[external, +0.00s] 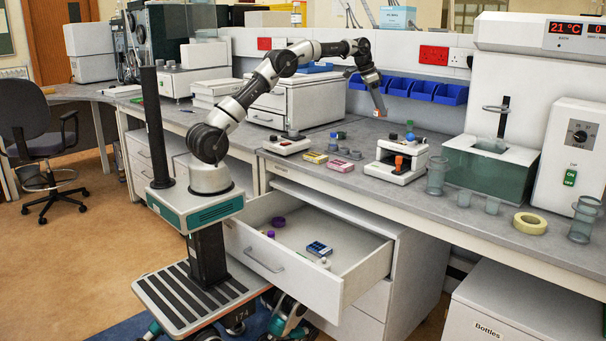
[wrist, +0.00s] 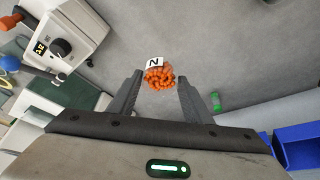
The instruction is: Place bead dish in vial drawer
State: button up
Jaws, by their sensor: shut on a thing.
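The bead dish (wrist: 158,76) is a small clear container of orange beads with a white lettered label, seen between my fingertips in the wrist view. My gripper (wrist: 159,84) is shut on it. In the external view my gripper (external: 379,110) points down over the back of the bench, near the blue wall bins, and the dish shows only as a small orange and white patch at its tip. The vial drawer (external: 352,240) is pulled open below the bench, in front of it. Purple-capped items (external: 278,222) and a blue rack (external: 319,248) lie inside, with bare floor between them.
Blue bins (external: 424,91) line the wall behind my gripper. A white device with an orange knob (external: 397,160) stands on the bench nearby, with another small device (external: 286,144) to the left. A glass-sided water bath (external: 488,170) and beakers are at right.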

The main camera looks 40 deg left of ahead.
jog(key=s+d+r+m+g+h+b, duration=0.15)
jog(key=s+d+m, duration=0.35)
jog(key=s+d, duration=0.5)
jog(key=s+d+r+m+g+b, duration=0.15)
jog(key=s+d+m, duration=0.4)
jog(key=s, duration=0.75)
jog(key=s+d+f+m+g+y, duration=0.1)
jog(key=s+d+m+g, duration=0.2)
jog(key=s, duration=1)
jog(key=s+d+f+m+g+y, duration=0.15)
jog(key=s+m, duration=0.45)
jog(key=s, duration=0.8)
jog(key=shift+t+h, duration=0.45)
jog(key=shift+h, duration=0.05)
jog(key=shift+d+f+b, duration=0.15)
jog(key=shift+f+b, duration=0.65)
jog(key=shift+f, duration=10.85)
jog(key=shift+d+f+b, duration=0.15)
jog(key=shift+f+b, duration=0.65)
jog(key=shift+f, duration=10.85)
jog(key=shift+f, duration=0.1)
